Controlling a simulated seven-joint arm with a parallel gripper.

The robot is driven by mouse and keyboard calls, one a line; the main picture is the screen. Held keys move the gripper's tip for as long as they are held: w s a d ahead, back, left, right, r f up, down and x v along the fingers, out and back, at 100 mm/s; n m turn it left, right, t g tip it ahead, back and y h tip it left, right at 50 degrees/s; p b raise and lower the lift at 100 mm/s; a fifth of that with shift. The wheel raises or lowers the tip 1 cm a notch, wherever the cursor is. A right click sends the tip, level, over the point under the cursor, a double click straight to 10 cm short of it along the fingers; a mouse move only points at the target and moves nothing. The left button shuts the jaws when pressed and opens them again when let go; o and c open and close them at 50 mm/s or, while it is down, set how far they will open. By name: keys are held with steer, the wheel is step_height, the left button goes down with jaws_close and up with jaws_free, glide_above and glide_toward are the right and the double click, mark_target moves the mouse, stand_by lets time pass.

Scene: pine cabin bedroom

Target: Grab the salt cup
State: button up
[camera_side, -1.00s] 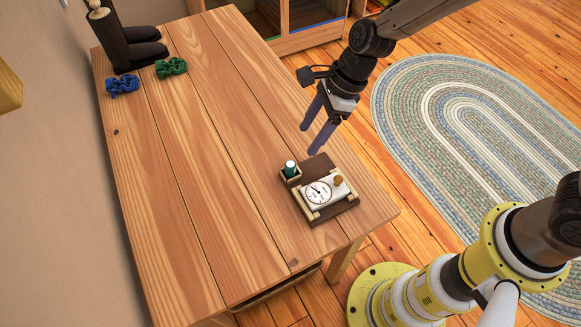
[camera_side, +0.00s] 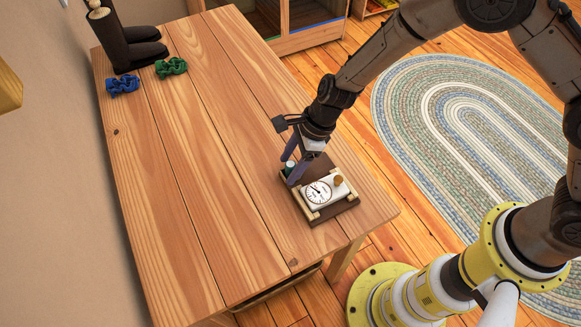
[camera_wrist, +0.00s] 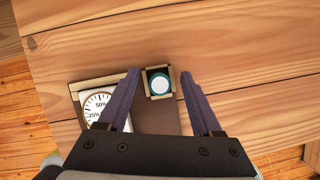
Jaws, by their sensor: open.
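The salt cup (camera_wrist: 160,84) is a small dark green cup with a white top, standing upright in a small square wooden holder (camera_wrist: 147,92). In the side view the cup (camera_side: 290,168) is partly hidden behind my fingers. My gripper (camera_wrist: 167,80) is open, with one purple finger on each side of the holder in the wrist view. The fingers look apart from the cup. In the side view my gripper (camera_side: 287,170) is low at the cup, pointing down.
A brown board (camera_side: 335,213) carries the holder and a white box with a round dial (camera_side: 319,192) close beside my gripper. Blue (camera_side: 122,85) and green (camera_side: 171,67) bundles and dark boots (camera_side: 128,50) stand at the far left. The table's middle is clear.

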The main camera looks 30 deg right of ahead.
jaws_close()
stand_by(0.5)
